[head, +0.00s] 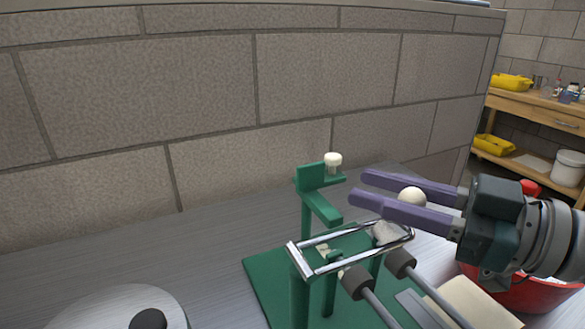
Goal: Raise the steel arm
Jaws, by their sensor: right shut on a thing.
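A green stand (321,207) with a pale cap-like piece (333,159) on top rises from a green base plate (262,275). The steel arm (348,262), a shiny chrome frame, lies across the stand, nearly level. My right gripper (358,187) comes in from the right above the frame's right end. Its purple fingers are shut on a white round knob (411,196), with the fingertips reaching past it. How the knob joins the steel arm is hidden by the fingers. My left gripper is not in view.
Two rods with dark grey ends (355,281) slant in front of the stand. A red bowl (530,296) stands at right below my gripper. A round metal piece (115,306) lies at lower left. A block wall (165,85) closes off the back. Shelves (530,105) stand far right.

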